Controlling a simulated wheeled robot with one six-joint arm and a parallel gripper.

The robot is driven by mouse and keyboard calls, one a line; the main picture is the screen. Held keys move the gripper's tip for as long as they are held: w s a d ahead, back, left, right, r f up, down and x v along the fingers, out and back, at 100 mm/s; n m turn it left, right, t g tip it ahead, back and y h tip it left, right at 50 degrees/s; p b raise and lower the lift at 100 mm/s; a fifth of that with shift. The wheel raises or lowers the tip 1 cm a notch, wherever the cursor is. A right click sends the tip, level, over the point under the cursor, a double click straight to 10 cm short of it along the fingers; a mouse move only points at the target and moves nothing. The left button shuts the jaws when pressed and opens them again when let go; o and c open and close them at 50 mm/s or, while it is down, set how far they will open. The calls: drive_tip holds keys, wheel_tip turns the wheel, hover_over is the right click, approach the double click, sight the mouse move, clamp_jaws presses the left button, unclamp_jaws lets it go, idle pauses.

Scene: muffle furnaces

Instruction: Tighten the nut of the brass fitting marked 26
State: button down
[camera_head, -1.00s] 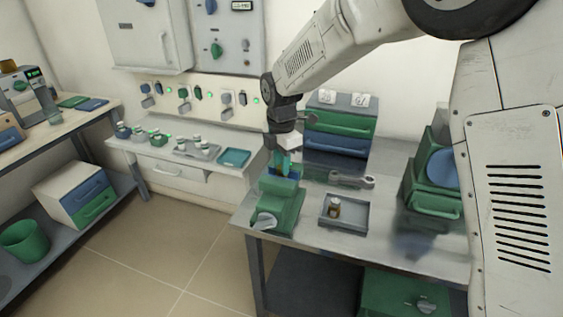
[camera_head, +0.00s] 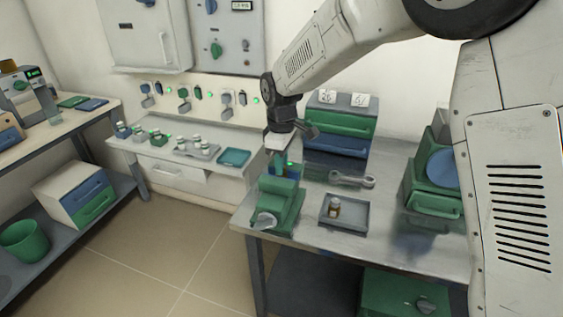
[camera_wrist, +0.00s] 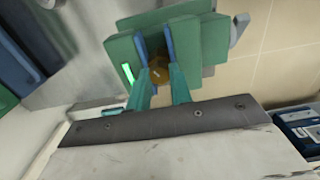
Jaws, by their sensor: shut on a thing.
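The green vise (camera_head: 284,205) with blue jaws stands at the left front of the grey bench. My gripper (camera_head: 281,165) points down over it. In the wrist view, a brass fitting (camera_wrist: 160,73) sits between the vise's blue jaws. My teal fingers (camera_wrist: 161,84) are shut on its top part, likely the nut; the fingers partly hide it. I see no readable number on this fitting. A second brass fitting (camera_head: 334,208) with a pale top stands upright in a grey tray (camera_head: 359,222) to the right of the vise.
A grey wrench (camera_head: 352,179) lies behind the tray. Green and blue drawers (camera_head: 340,123) with two number cards on top stand at the back. A green machine with a blue disc (camera_head: 443,168) is at the right. A lit green indicator (camera_wrist: 127,73) shows beside the vise jaws.

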drive_tip(key=m, duration=0.6)
drive_tip(key=shift+m, duration=0.3)
drive_tip(key=m, duration=1)
drive_tip(key=shift+m, duration=0.4)
drive_tip(key=m, duration=0.5)
drive_tip(key=shift+m, duration=0.4)
drive_tip(key=c, duration=1.2)
unclamp_jaws()
drive_tip(key=shift+c, duration=0.2)
